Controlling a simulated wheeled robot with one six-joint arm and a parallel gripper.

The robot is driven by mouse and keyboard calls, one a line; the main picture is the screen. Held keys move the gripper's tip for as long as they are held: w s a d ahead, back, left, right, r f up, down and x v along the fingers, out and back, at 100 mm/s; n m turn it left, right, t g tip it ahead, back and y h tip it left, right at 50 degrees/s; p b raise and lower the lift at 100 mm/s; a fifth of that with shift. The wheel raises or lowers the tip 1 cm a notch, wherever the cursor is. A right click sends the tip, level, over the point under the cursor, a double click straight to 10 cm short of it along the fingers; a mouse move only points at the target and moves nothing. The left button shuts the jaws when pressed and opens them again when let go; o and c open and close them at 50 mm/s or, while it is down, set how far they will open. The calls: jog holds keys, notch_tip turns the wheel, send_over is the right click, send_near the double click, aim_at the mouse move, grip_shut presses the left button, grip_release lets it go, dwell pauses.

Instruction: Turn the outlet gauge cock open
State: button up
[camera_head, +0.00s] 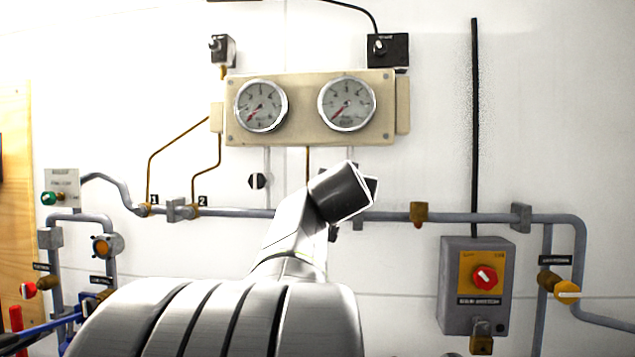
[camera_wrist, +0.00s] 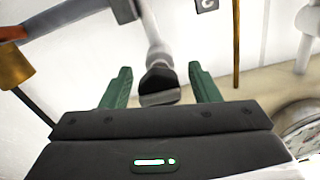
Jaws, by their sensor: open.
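In the wrist view, a cock with a dark handle and a grey end face (camera_wrist: 158,85) sits on a pale pipe (camera_wrist: 149,25). My gripper (camera_wrist: 161,72) is open, with one green finger on each side of this cock. Gaps show between the fingers and the handle, so it is not gripped. In the head view, my wrist hides this cock and my fingertips, below the right gauge (camera_head: 346,103). A similar black cock (camera_head: 257,181) shows on the pipe below the left gauge (camera_head: 261,105).
The beige gauge panel (camera_head: 307,132) is above my wrist. A long grey pipe (camera_head: 460,217) crosses the wall, with a brown fitting (camera_head: 419,212) on it. A thin brown pipe (camera_wrist: 236,45) runs beside the cock. A grey switch box (camera_head: 476,312) is lower right.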

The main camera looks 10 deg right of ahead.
jog(key=shift+c, duration=0.5)
jog(key=c, duration=0.9)
jog(key=shift+n, duration=0.3)
jog(key=n, duration=0.3)
jog(key=shift+n, duration=0.3)
jog(key=n+p, duration=0.1)
jog(key=n, duration=0.3)
jog(key=shift+n, duration=0.3)
jog(key=n, duration=0.4)
jog(key=shift+p, duration=0.4)
jog(key=shift+n+p, duration=0.4)
jog(key=shift+n, duration=2.1)
jog(key=shift+f, duration=0.1)
